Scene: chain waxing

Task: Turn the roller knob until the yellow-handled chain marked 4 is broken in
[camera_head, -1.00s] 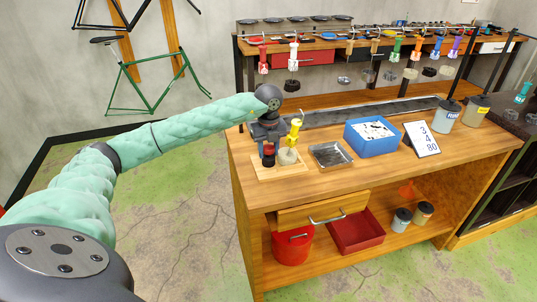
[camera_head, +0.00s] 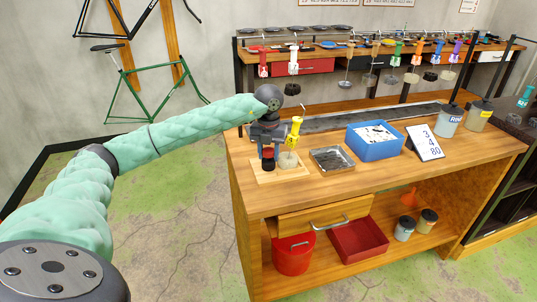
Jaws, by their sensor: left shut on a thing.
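The yellow-handled chain (camera_head: 295,130) stands upright over the wooden roller board (camera_head: 264,178) at the bench's front left. Its pale lower part (camera_head: 288,160) rests at the rollers; I cannot read its mark. My left gripper (camera_head: 268,148) points down beside it, just to its left. It is shut on the roller knob (camera_head: 268,164), a dark knob with a red band. The fingertips are small and partly hidden by the wrist. My right gripper is not in view.
A metal tray (camera_head: 332,167) and a blue box (camera_head: 398,146) with white contents stand to the right. A number card reading 3, 4, 80 (camera_head: 424,142), and jars (camera_head: 449,124) follow. Other coloured-handled chains (camera_head: 396,52) hang from a rack behind. A red bucket and bin (camera_head: 292,254) sit below.

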